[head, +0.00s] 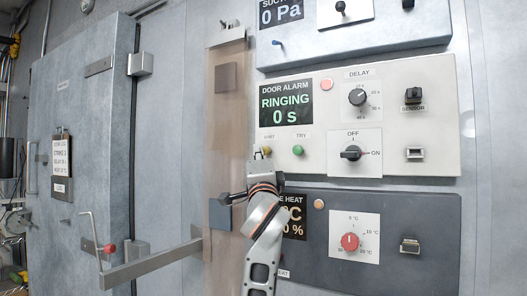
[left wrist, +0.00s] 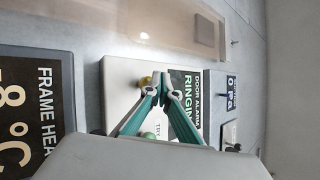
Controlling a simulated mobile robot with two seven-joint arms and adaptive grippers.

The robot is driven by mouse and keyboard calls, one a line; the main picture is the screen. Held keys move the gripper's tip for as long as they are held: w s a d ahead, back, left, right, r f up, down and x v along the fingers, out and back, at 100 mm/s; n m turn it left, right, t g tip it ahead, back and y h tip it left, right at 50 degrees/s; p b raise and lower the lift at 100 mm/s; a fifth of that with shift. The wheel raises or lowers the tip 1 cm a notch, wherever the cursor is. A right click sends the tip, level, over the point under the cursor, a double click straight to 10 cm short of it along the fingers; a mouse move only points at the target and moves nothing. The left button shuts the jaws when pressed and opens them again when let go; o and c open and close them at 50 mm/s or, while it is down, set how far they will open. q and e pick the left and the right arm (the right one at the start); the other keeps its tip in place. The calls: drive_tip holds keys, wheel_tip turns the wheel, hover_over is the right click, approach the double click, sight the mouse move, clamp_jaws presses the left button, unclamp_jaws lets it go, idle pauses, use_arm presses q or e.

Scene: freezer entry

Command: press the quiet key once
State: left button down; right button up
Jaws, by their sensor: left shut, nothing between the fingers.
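The door alarm panel (head: 318,168) is white, and its dark display (head: 285,102) reads "RINGING 0 s". Below the display, the yellow quiet key (head: 267,150) sits under a small label, left of the green TRY key (head: 298,150). My left gripper (head: 260,154) is shut and empty, right at the yellow key and partly covering it. In the left wrist view the closed fingertips (left wrist: 163,76) are beside the yellow key (left wrist: 145,82); I cannot tell whether they touch it. The green key (left wrist: 148,135) is partly hidden behind a finger. My right gripper is not in view.
An OFF/ON knob (head: 351,153) and a delay dial (head: 358,97) are on the same panel. A dark frame heat panel (head: 385,266) is below, partly hidden by my arm. The suction panel (head: 420,35) is above. A freezer door (head: 80,130) with a long lever (head: 150,266) stands left.

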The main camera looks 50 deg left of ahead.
use_arm(q)
drive_tip(key=shift+w, duration=0.2)
drive_tip(key=shift+w+a, duration=0.25)
drive_tip(key=shift+w, duration=0.25)
idle(0.8)
drive_tip(key=shift+s, duration=0.1)
idle(0.3)
drive_tip(key=shift+s+d+p, duration=0.3)
drive_tip(key=shift+s+p, duration=0.15)
drive_tip(key=shift+s, duration=0.35)
drive_tip(key=s, duration=0.1)
drive_tip(key=s+d, duration=0.1)
drive_tip(key=s, duration=0.2)
drive_tip(key=shift+s+d, duration=0.25)
drive_tip(key=shift+s, duration=0.1)
idle(0.6)
